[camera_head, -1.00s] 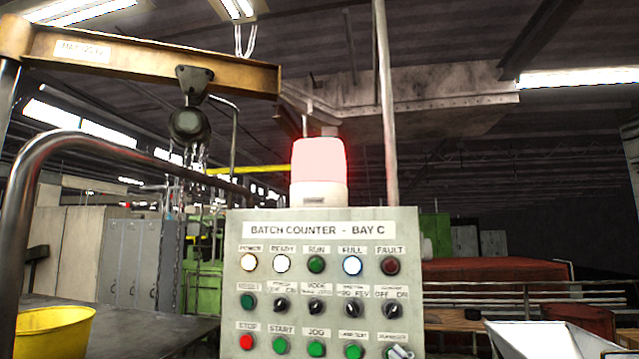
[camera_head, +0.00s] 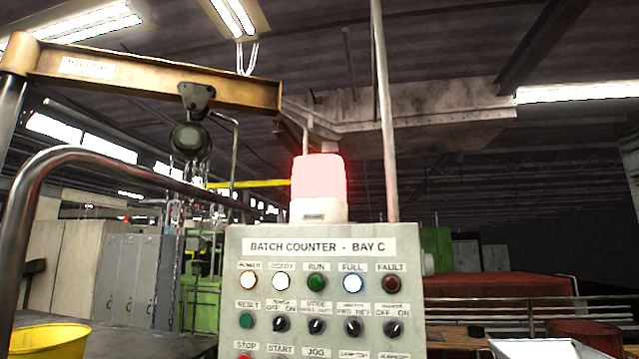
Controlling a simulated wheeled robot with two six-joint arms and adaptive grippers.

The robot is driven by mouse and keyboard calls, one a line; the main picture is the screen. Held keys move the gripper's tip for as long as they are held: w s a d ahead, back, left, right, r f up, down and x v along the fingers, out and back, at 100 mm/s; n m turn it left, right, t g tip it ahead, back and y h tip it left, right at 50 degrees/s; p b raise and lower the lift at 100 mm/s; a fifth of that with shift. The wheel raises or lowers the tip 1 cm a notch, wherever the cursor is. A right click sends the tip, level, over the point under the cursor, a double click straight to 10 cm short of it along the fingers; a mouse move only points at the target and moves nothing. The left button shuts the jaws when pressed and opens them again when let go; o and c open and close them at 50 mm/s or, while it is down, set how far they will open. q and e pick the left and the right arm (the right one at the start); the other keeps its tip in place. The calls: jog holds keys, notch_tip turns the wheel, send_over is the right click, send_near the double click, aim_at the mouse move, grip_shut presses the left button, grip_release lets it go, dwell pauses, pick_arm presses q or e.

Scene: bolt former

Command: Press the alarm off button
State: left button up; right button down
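A grey control panel (camera_head: 324,245) labelled "BATCH COUNTER - BAY C" stands upright ahead of me. Its top row has lamps under labels; POWER (camera_head: 249,280), READY (camera_head: 282,282) and FULL (camera_head: 352,283) look bright. Below are a green RESET button (camera_head: 246,321) and several black selector knobs (camera_head: 317,326). The red STOP button (camera_head: 245,356) is cut by the bottom edge, and the rest of that row is mostly out of view. A red beacon (camera_head: 319,178) glows on top of the panel. I cannot read an alarm off label. Neither gripper is in view.
A yellow bucket (camera_head: 50,339) sits on a dark table (camera_head: 135,340) at the lower left. A curved metal rail (camera_head: 100,155) and an orange jib crane with a hoist (camera_head: 190,138) are at the left. A white bin (camera_head: 535,348) shows at the lower right.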

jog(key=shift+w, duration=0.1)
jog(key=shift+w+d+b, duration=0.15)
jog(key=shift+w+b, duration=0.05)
jog(key=shift+b, duration=0.1)
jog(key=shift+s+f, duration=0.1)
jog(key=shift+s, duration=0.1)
dwell(0.3)
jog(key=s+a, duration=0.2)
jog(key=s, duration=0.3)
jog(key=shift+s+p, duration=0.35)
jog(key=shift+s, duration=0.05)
